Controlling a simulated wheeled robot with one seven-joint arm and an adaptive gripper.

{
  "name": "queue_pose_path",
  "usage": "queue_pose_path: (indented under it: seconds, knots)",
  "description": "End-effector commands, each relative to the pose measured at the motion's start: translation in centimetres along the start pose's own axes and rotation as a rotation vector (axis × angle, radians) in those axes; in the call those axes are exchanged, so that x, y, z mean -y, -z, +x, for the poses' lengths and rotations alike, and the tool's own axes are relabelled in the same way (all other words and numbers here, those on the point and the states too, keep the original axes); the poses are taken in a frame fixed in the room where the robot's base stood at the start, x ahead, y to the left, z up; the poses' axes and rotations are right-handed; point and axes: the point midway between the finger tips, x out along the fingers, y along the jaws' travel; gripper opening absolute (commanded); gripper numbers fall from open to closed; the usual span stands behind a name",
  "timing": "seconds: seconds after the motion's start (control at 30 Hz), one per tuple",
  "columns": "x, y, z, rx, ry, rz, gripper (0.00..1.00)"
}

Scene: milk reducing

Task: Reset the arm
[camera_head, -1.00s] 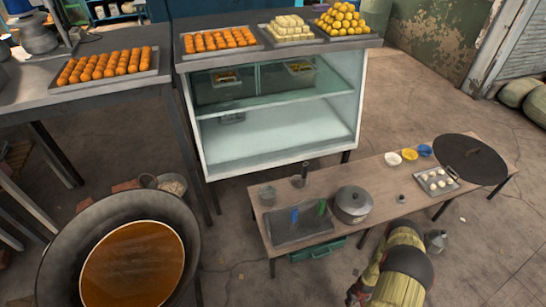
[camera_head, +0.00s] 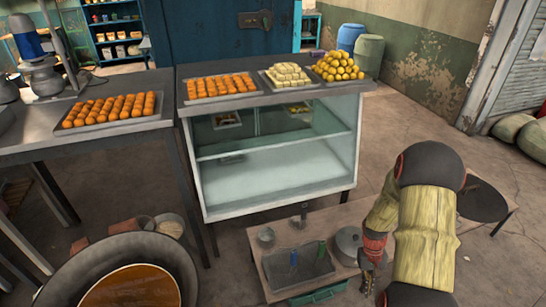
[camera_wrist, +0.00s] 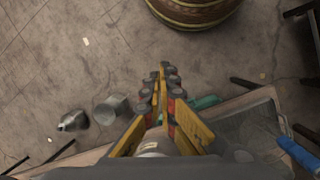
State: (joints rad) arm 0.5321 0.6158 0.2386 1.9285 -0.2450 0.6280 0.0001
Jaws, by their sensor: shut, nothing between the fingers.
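My gripper (camera_head: 370,285) hangs down at the lower right of the head view, in front of the low table (camera_head: 262,232). In the wrist view my gripper (camera_wrist: 163,78) has its yellow and grey fingers drawn together with nothing held between them. It points down toward the bare floor in front of the table. My arm, with yellow-tan covers and dark joints, is bent in the right half of the head view. It hides the right-middle part of the low table.
The low table holds a dark tray (camera_head: 310,268) and a lidded pot (camera_head: 347,240). A glass display case (camera_head: 270,170) stands behind it. A large wok (camera_head: 70,280) is at lower left. In the wrist view, metal vessels (camera_wrist: 110,108) stand left of my fingers.

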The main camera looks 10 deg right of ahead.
Motion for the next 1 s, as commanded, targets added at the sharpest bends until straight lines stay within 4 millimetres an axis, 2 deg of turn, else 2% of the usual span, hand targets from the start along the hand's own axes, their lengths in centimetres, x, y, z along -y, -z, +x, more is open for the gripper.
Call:
queue_pose_path:
  seconds: [0.03, 0.1, 0.4, 0.7, 1.0]
  knots:
    - [0.7, -0.8, -2.7, -0.013, -0.002, 0.000, 0.00]
    - [1.7, -2.2, -5.7, -0.023, -0.001, 0.002, 0.00]
    - [6.3, -8.9, -16.6, -0.093, 0.014, -0.009, 0.00]
    - [10.7, -16.1, -24.5, -0.217, 0.041, -0.050, 0.00]
    - [14.1, -22.3, -30.6, -0.416, 0.072, -0.124, 0.00]
